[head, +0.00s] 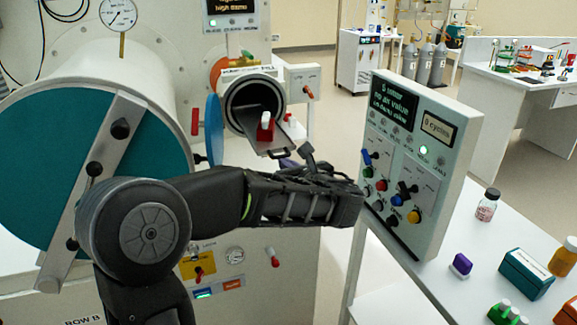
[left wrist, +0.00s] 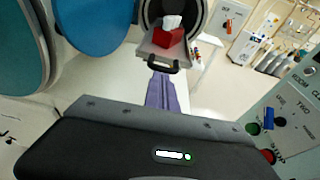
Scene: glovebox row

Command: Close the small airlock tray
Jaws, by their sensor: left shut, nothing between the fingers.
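The small airlock (head: 252,100) is a round dark-rimmed port on the panel. Its grey tray (head: 262,141) sticks out toward me, and a red and white item (head: 265,127) sits on it. In the left wrist view the tray (left wrist: 150,50) shows with its dark handle (left wrist: 163,69) at the front edge. My left gripper (left wrist: 161,80) has purple fingers, shut and empty, just in front of the handle; I cannot tell whether they touch it. My right gripper is not in view.
The small airlock's blue round door (head: 214,130) stands open on the left. The large airlock's teal door (head: 60,160) is at far left. A control panel (head: 425,150) stands close right of my left arm. A white table (head: 460,290) holds bottles and boxes.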

